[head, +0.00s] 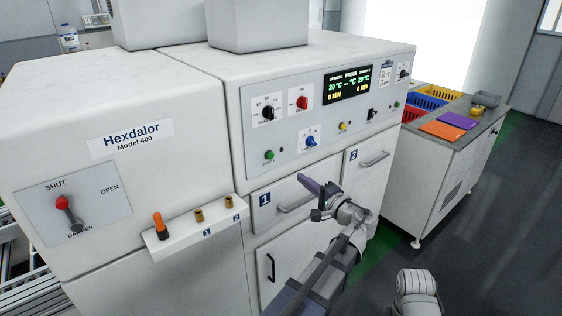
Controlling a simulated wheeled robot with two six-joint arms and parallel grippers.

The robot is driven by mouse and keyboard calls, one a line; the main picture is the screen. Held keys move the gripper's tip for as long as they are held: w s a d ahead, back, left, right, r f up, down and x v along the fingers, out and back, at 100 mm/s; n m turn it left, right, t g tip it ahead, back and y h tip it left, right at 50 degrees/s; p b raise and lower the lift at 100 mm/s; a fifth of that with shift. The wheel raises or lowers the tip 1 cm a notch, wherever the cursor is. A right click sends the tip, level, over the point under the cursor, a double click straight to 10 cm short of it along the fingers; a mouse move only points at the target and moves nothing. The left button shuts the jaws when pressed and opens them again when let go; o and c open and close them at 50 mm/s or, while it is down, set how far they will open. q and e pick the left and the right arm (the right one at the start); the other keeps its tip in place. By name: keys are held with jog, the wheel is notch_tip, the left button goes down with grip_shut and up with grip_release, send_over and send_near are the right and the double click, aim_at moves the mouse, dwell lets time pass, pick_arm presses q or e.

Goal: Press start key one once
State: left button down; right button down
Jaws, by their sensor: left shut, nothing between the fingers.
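The machine's control panel (318,115) faces me. A green round key (269,155) sits at its lower left, above the drawer marked 1 (270,200). A second green key (396,104) is at the panel's right end. Their small labels cannot be read, so I cannot tell for certain which is start key one. My left gripper (304,181) is shut and empty, in front of the drawers and below the panel, its tips pointing up and left. In the picture it lies right of and below the left green key, apart from it. My right gripper is out of view.
Near the green keys are a blue knob (310,141), a yellow key (343,126), a red knob (302,102) and a lit display (348,86). Drawer handles (297,202) stick out below. A ledge with an orange-topped peg (159,224) juts out at left. A side cabinet (440,165) stands right.

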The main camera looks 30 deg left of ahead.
aim_at(271, 156)
pick_arm(q)
jog(key=shift+a, duration=0.1)
jog(key=x, duration=1.3)
jog(key=shift+w, duration=0.1)
jog(key=shift+w+a, duration=0.1)
jog(key=shift+a, duration=0.35)
